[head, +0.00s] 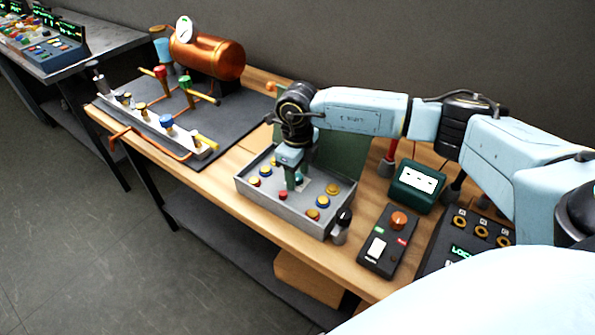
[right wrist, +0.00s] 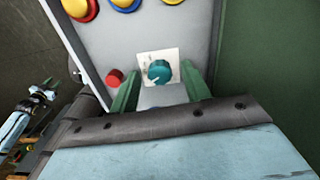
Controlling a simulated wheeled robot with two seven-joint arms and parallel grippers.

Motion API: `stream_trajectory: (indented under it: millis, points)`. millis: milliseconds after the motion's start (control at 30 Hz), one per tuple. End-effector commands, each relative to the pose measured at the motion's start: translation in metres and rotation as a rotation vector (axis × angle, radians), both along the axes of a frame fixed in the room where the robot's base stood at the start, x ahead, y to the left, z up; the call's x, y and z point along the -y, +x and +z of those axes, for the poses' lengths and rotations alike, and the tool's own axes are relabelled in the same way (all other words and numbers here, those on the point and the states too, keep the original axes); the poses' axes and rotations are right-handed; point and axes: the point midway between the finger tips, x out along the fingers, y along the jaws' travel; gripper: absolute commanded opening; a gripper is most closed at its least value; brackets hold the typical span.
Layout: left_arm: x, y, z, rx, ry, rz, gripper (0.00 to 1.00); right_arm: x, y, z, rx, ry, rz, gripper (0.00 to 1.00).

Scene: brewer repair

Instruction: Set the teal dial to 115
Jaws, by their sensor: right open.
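The teal dial (right wrist: 159,72) sits on a square white plate on the grey panel box (head: 270,209). In the right wrist view it lies between and just beyond my right gripper's two green fingers (right wrist: 160,90). The fingers are apart, one at each side of the dial, and whether they touch it I cannot tell. In the head view my right gripper (head: 292,180) points down over the box and hides most of the dial. The dial's scale is too small to read. My left gripper is not in view.
Red, yellow and blue buttons (head: 322,202) surround the dial; a red one (right wrist: 114,77) is close to a finger. A teal display (head: 416,186) and a dark switch box (head: 388,243) stand to the right. A copper tank (head: 206,55) stands on the left.

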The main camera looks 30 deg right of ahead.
Motion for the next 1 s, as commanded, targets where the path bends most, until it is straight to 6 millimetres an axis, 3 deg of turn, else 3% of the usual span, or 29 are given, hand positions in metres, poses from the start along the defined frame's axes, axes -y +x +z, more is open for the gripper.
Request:
stream_trajectory:
  millis: [267,700,1000]
  points:
    - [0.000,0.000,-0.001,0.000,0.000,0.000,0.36,0.000,0.001,0.019,0.004,0.000,-0.001,0.47]
    - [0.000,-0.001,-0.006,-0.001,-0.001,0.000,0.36,0.000,0.000,0.112,0.004,0.000,0.001,0.47]
    - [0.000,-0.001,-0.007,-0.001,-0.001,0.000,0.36,0.000,0.000,0.134,0.000,0.000,0.000,0.47]
